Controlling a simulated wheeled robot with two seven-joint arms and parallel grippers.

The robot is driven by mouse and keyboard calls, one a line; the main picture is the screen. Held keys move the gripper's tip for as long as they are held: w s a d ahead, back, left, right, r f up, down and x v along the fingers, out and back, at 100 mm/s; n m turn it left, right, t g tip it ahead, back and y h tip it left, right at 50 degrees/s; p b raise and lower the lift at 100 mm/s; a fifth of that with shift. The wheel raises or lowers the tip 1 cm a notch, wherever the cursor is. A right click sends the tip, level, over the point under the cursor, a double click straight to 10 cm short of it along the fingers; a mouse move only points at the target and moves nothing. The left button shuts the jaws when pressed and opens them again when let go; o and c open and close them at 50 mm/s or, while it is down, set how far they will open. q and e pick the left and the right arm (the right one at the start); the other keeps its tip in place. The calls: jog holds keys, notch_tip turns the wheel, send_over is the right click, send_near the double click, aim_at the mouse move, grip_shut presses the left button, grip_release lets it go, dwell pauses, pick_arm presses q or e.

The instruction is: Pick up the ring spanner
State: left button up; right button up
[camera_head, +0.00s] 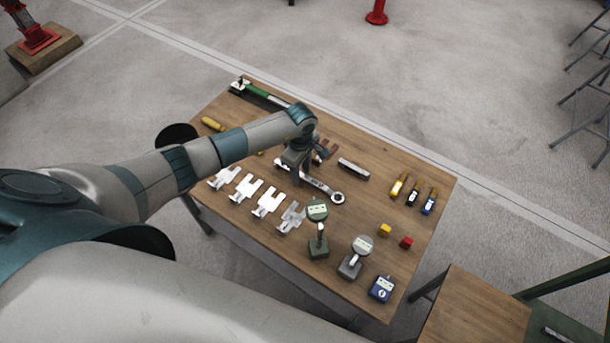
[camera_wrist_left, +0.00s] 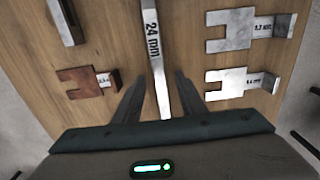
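The ring spanner (camera_head: 322,187) is a long silver bar lying on the wooden table (camera_head: 421,192), with its ring end toward the right in the head view. In the left wrist view its shaft (camera_wrist_left: 155,50) carries the mark "24 mm". My left gripper (camera_head: 298,176) points down over the spanner's shaft and hides part of it in the head view. In the left wrist view the two fingers (camera_wrist_left: 158,97) are open, one on each side of the shaft, with gaps between. Whether the fingertips reach down to spanner height is hard to tell. My right gripper is not in view.
Several silver slotted shims (camera_head: 268,203) lie close below the spanner.

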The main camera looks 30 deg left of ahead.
pick_arm(q)
jog(key=shift+f, duration=0.25)
grip_shut()
jog(key=shift+r, duration=0.15)
dwell(0.4)
